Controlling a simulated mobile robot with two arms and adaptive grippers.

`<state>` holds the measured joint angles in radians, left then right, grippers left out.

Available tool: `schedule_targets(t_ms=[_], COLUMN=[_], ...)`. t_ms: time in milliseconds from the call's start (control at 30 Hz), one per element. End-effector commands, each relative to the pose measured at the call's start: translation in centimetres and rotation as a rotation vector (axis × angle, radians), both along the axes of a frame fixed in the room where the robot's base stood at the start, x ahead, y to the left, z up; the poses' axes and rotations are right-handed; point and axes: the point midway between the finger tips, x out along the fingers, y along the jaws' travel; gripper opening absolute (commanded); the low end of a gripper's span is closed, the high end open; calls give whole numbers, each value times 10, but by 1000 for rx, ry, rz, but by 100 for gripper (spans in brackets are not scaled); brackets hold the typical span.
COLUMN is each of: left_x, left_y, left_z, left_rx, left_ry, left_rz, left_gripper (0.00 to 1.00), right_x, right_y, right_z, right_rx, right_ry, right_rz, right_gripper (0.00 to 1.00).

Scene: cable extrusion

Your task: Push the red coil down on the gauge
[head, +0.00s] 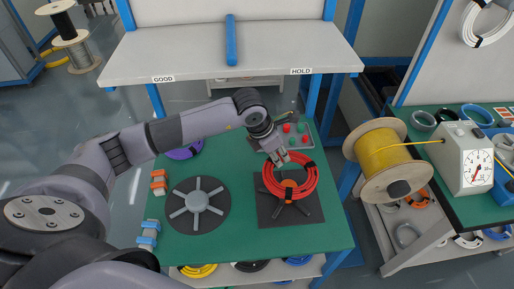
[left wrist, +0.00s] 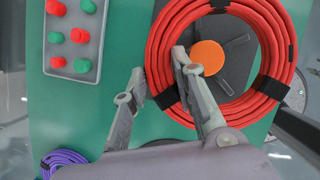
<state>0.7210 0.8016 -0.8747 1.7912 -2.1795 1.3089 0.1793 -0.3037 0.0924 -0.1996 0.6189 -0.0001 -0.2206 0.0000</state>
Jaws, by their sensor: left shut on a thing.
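The red coil (head: 309,186), bound with black ties, is over the gauge (head: 309,212), a dark square plate with spokes on the green table. My left gripper (head: 280,159) is shut on the coil's far side. In the left wrist view its fingers (left wrist: 157,88) straddle one side of the red coil (left wrist: 157,65). The gauge's round orange top (left wrist: 208,57) shows inside the ring, so the coil is around it in that view. How high the coil sits above the plate is hard to tell. My right gripper is not in view.
A grey spoked disc (head: 198,205) lies left of the gauge. A tray of red and green knobs (head: 297,141) is behind the coil, and a purple coil (head: 184,152) at the back left. A yellow spool (head: 383,160) stands right of the table (head: 240,244).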

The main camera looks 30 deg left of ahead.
Motion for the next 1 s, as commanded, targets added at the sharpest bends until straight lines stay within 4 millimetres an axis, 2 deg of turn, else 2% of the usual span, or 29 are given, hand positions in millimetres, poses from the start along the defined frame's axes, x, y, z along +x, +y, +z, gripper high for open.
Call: schedule_targets(t_ms=[167,433,667,1000], left_x=[2,2,2,2], left_y=[-4,-3,-3,-3], left_z=[-4,-27,-44,-44], left_rx=[1,1,0,0], left_ry=[0,0,-1,-1], left_rz=[-20,-18,-18,-18], left_gripper=[0,0,0,0], right_x=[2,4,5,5], right_y=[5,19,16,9], right_z=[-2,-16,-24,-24], right_rx=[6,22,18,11], right_ry=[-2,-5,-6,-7], right_rz=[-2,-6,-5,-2], right_gripper=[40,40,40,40])
